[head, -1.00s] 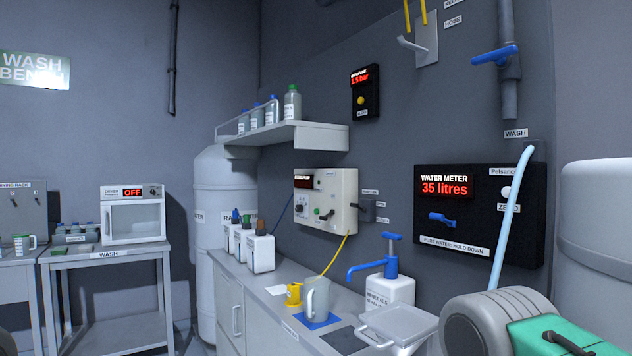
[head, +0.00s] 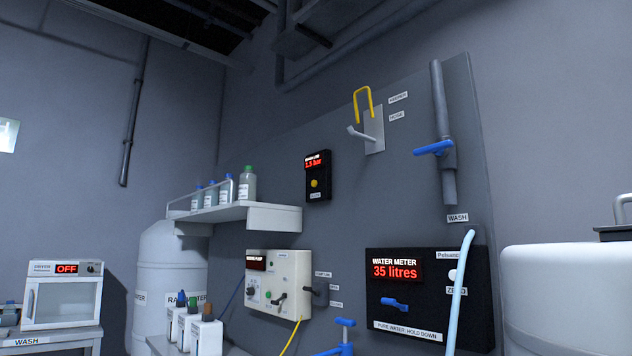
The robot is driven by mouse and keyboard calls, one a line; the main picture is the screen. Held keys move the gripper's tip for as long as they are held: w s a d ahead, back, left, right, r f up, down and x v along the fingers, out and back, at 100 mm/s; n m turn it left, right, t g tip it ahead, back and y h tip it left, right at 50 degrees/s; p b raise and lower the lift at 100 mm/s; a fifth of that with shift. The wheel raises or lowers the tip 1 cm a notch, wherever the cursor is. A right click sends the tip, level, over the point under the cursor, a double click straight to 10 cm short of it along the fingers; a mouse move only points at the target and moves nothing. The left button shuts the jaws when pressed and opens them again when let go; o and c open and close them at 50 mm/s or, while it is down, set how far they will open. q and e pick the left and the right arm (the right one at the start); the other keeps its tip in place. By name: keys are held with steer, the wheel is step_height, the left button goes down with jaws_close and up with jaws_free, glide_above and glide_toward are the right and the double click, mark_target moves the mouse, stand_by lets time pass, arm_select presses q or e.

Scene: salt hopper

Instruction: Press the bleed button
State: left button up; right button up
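A small black wall box (head: 318,176) hangs on the grey panel above the shelf's right end. Its red display reads about 1.5 bar. A round yellow button (head: 314,183) sits below the display, with a small label (head: 315,195) under it that is too small to read surely. Nothing touches or covers the button. Neither of my grippers is in view.
A bottle shelf (head: 272,217) juts out left of and below the box. A white pump unit (head: 278,283) and a black water meter (head: 430,300) reading 35 litres are lower down. Blue valve handle (head: 434,148) and grey lever (head: 362,134) stick out at right.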

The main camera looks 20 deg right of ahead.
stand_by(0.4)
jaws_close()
